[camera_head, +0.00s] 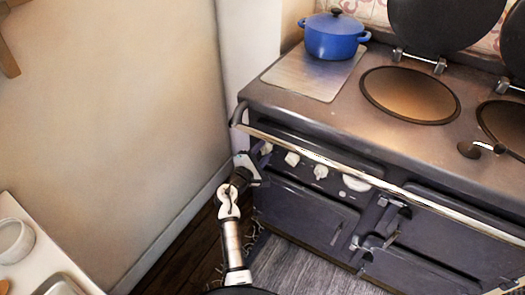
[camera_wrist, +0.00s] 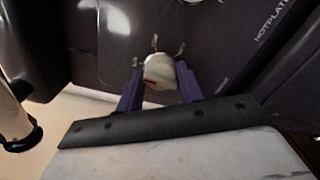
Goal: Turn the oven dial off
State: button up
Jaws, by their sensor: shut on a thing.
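The oven (camera_head: 310,205) is a dark range cooker with a row of white dials on its front panel. In the wrist view, my gripper (camera_wrist: 160,82) has its two purple fingers on either side of one white dial (camera_wrist: 160,70), shut on it. In the head view, my gripper (camera_head: 262,160) is at the left end of the panel and largely hides that dial. Other white dials (camera_head: 292,159) and (camera_head: 320,171) show to the right, with a larger white round knob (camera_head: 356,182) beyond them. The lettering around the gripped dial is too small to read.
A steel rail (camera_head: 330,162) runs along the oven's front edge just above the dials. A blue pot (camera_head: 334,36) stands on the cooktop. A wall (camera_head: 130,120) is close on the left. A white counter with a bowl (camera_head: 14,240) is at the lower left.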

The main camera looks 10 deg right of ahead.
dwell(0.4)
jog(key=o, duration=1)
jog(key=shift+s+a, duration=0.1)
jog(key=b+v, duration=0.2)
jog(key=v, duration=1.1)
jog(key=shift+s+a, duration=0.2)
jog(key=shift+a, duration=0.05)
jog(key=shift+d, duration=0.1)
